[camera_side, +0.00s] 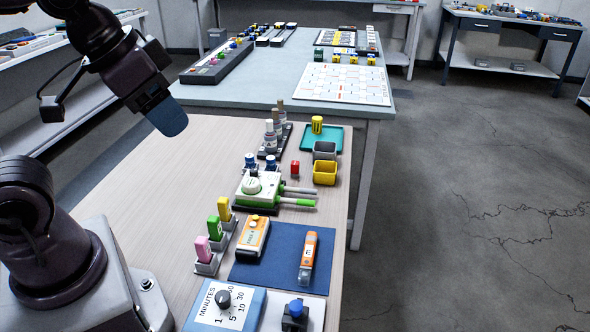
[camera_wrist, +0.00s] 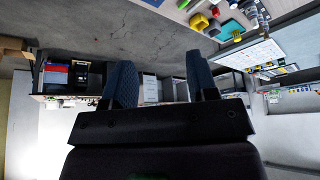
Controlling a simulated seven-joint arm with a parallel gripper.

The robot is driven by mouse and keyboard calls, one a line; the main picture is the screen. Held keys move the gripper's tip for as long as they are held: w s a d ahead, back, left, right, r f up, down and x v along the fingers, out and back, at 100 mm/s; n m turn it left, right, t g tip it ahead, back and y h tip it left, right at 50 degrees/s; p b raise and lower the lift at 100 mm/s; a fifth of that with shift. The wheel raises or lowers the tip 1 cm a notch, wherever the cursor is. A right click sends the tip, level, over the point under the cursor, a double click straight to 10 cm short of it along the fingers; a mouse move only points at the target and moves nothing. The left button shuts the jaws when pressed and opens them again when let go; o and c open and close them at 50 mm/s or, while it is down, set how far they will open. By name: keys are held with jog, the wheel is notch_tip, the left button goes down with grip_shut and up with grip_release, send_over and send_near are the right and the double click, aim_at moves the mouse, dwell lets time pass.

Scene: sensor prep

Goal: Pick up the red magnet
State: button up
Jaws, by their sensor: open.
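The red magnet (camera_side: 295,168) is a small red block standing on the wooden table, left of the grey and yellow bins in the side view. A small red spot near the top of the wrist view (camera_wrist: 215,12) appears to be the same magnet. My gripper (camera_side: 168,118) is raised above the table's far left part, well away from the magnet. In the wrist view its two blue fingers (camera_wrist: 163,82) stand apart with nothing between them.
A yellow bin (camera_side: 325,172), a grey bin (camera_side: 325,150) and a teal tray (camera_side: 335,136) stand right of the magnet. A bottle rack (camera_side: 275,140) is behind it. A green-and-white device (camera_side: 258,190) with green-handled probes lies in front. The table's left side is bare.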

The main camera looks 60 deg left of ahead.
jog(key=w+a+f+n+g, duration=0.25)
jog(key=w+f, duration=0.25)
jog(key=w, duration=0.3)
jog(key=w+a+f+n+g, duration=0.1)
jog(key=w+a+f+g, duration=0.1)
jog(key=w+a+f, duration=0.4)
jog(key=n+t+y, duration=0.3)
jog(key=n, duration=0.2)
send_near(295, 163)
jog(key=shift+n+g, duration=0.25)
jog(key=x, duration=0.5)
jog(key=shift+w+d+f, duration=0.15)
jog(key=shift+w+f, duration=0.15)
jog(key=shift+w, duration=0.2)
jog(key=shift+s+a+x, duration=0.1)
jog(key=shift+s+x, duration=0.05)
jog(key=shift+x, duration=1.2)
jog(key=shift+s+a+x, duration=0.1)
jog(key=shift+a+x, duration=0.05)
jog(key=shift+x, duration=1.25)
jog(key=shift+c, duration=0.2)
grip_shut()
